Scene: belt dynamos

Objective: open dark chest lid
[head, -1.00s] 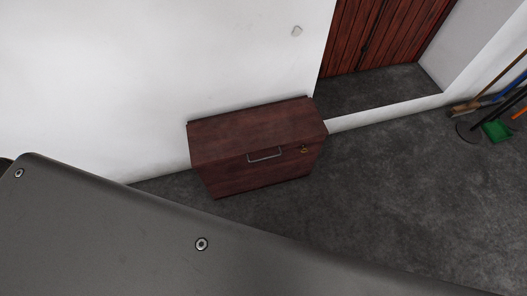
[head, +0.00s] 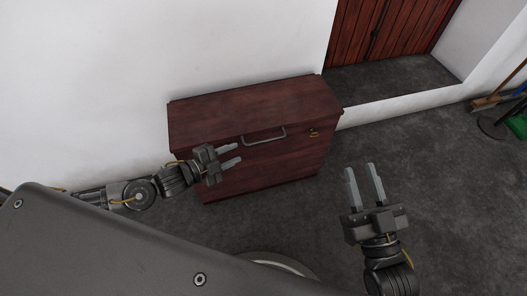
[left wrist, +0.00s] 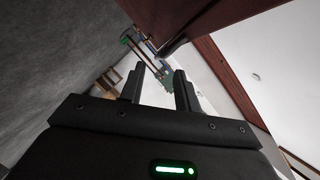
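The dark chest (head: 290,160) is reddish-brown wood and stands on the floor against the white wall. Its lid (head: 245,103) is shut, with a grey metal handle (head: 264,136) at the front edge and a brass-coloured latch (head: 314,133) to the right of it. My left gripper (head: 233,155) is open and empty, in front of the chest just left of the handle and apart from it. My right gripper (head: 363,172) is open and empty, over the floor right of the chest.
A red wooden door (head: 385,30) stands in a recess behind and to the right. A broom (head: 488,102) and a green dustpan (head: 518,125) are at the far right. The grey floor (head: 440,190) between is clear.

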